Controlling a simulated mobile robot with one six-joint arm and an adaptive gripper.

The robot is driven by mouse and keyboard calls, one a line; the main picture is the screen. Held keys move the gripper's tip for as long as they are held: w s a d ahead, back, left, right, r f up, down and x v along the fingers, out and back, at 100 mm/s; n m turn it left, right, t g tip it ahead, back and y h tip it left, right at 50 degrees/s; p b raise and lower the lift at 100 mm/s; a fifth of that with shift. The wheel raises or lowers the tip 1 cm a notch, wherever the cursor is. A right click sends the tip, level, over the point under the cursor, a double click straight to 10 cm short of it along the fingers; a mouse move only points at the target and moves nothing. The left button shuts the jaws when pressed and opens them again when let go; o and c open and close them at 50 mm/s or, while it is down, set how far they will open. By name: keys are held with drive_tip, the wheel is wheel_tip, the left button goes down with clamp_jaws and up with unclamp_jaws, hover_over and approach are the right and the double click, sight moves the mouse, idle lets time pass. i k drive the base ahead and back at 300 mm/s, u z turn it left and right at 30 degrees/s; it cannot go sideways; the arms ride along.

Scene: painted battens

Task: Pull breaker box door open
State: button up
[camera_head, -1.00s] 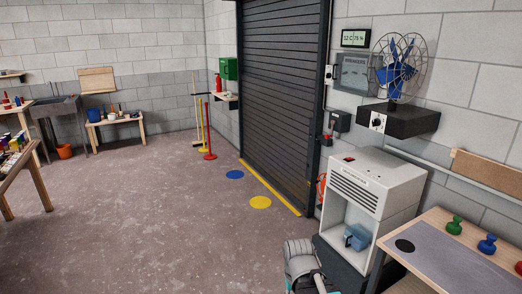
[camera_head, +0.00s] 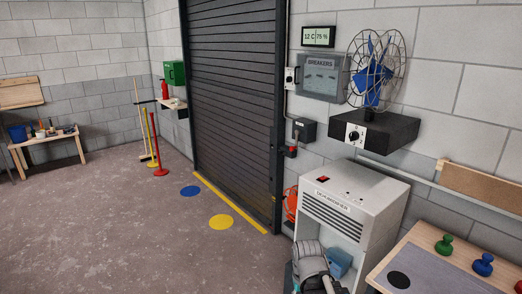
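The breaker box (camera_head: 320,78) is a grey box marked "BREAKERS" on the right wall, between the dark roller door and the fan. Its door looks closed. The fan's cage stands just beside its right edge. My arm (camera_head: 312,268) shows at the bottom of the view, low in front of the dehumidifier and well below and apart from the box. My gripper's fingers cannot be made out, so I cannot tell if it is open or shut.
A wire-caged blue fan (camera_head: 374,68) stands on a black shelf box (camera_head: 374,131). A white dehumidifier (camera_head: 350,200) stands below the breaker box. A table (camera_head: 440,262) with coloured knobs is at bottom right. The floor (camera_head: 120,230) to the left is clear.

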sight(314, 62)
drive_tip(key=z, duration=0.15)
drive_tip(key=i, duration=0.95)
drive_tip(key=z, duration=2.7)
drive_tip(key=k, duration=0.6)
drive_tip(key=z, duration=0.05)
